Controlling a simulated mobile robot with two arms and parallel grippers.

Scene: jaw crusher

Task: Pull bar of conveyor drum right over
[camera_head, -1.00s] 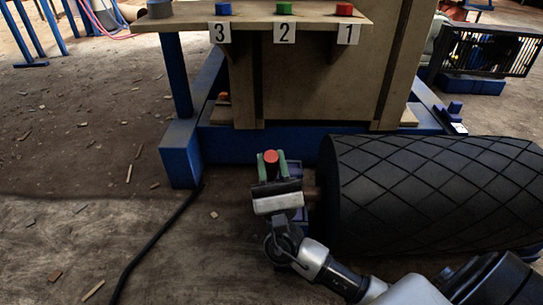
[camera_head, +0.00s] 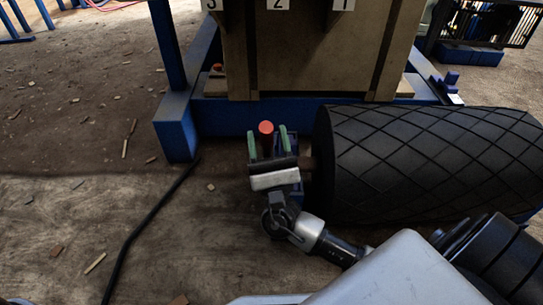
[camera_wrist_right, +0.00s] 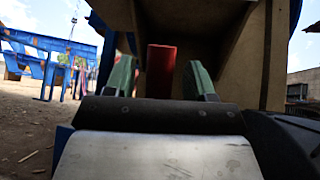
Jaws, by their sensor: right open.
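A bar with a red, round end (camera_head: 266,128) stands at the drum's left end. My right gripper (camera_head: 268,143) is open, with one green finger on each side of the red bar. In the right wrist view the red bar (camera_wrist_right: 161,72) shows upright between the two green fingers, with gaps visible on both sides. The lower part of the bar is hidden behind the gripper body. My left gripper is not in view.
A blue frame (camera_head: 178,135) with a wooden-coloured machine body (camera_head: 300,60) stands behind the bar. Labels 3, 2 and 1 show at the top edge. A black cable (camera_head: 150,220) lies on the floor at left. Open floor (camera_head: 70,190) extends left.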

